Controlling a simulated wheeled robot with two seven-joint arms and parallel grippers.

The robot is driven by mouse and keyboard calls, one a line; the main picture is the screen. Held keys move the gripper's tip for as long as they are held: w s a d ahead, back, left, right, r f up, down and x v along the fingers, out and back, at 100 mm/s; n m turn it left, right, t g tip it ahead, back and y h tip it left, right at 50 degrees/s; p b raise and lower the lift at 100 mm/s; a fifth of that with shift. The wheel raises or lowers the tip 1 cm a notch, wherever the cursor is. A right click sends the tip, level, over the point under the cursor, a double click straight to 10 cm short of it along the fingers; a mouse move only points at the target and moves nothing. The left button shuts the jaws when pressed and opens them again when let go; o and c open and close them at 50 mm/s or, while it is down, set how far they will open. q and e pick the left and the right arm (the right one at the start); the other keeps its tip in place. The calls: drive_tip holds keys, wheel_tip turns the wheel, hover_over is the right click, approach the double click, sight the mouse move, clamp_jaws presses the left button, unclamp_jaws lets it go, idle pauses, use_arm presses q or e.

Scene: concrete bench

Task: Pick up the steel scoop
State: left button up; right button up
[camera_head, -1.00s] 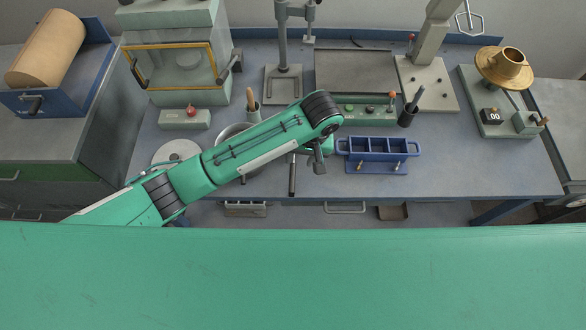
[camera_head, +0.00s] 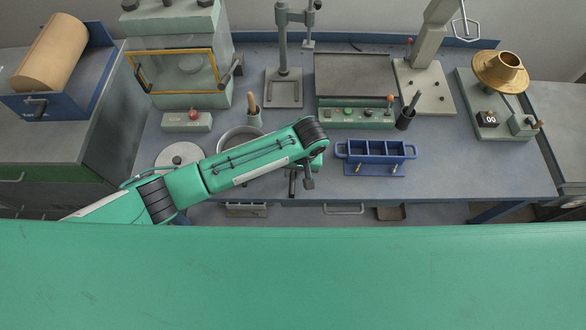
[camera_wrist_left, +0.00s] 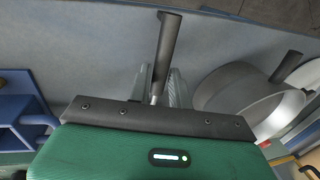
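The steel scoop (camera_wrist_left: 164,55) shows in the left wrist view as a dark handle with a thin bright steel neck; its bowl is hidden behind my gripper's body. In the head view its dark handle (camera_head: 292,183) sticks out toward the bench's front edge, just below my left arm. My left gripper (camera_wrist_left: 162,86) has one pale finger on each side of the scoop's handle and neck, with gaps between, so it looks open. In the head view the arm hides most of this gripper. My right gripper is in neither view.
A steel pan (camera_head: 240,138) stands close to my left arm and shows beside the gripper in the wrist view (camera_wrist_left: 245,95). A blue compartment rack (camera_head: 376,150) is to the right. A round pale plate (camera_head: 179,156) lies left. Bench surface right of the rack is clear.

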use_arm(q)
clamp_jaws()
drive_tip(key=shift+r, duration=0.1)
drive_tip(key=shift+r, duration=0.5)
wheel_tip(320, 180, up, 8)
drive_tip(key=shift+d+r+b, duration=0.1)
drive_tip(key=shift+b, duration=0.7)
wheel_tip(320, 180, up, 9)
drive_tip(key=p, duration=0.3)
hover_over(294, 172)
drive_tip(key=shift+r, duration=0.85)
